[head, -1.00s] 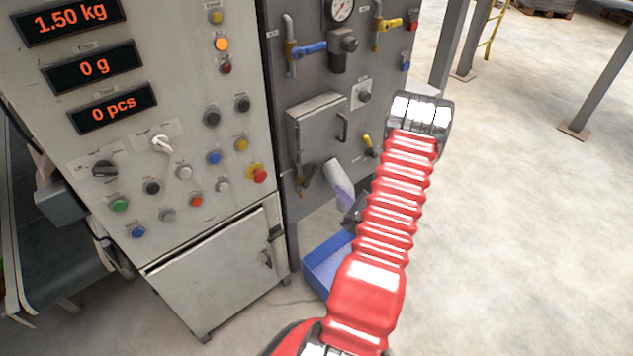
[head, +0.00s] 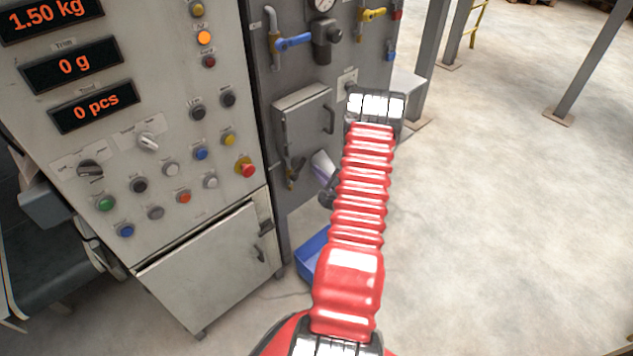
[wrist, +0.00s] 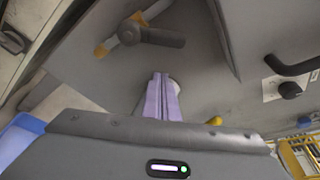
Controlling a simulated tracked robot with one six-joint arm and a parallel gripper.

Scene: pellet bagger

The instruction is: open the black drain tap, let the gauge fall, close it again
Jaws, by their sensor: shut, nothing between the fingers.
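The black drain tap (head: 293,170) sits low on the grey panel, below a square metal door. In the wrist view the tap (wrist: 158,37) shows a black lever on a brass and grey body, with the lever pointing right. My gripper (wrist: 162,78) is shut and empty. Its lavender fingers point at the panel, below and slightly right of the lever and apart from it in the picture. In the head view my red arm hides most of the gripper. The round gauge (head: 322,3) is cut by the top edge; its reading is unclear.
Blue-handled (head: 293,42) and yellow-handled (head: 373,13) valves sit higher on the panel. The metal door (head: 303,122) with its handle is above the tap. A blue tray (head: 312,254) stands on the floor below. Open floor lies to the right.

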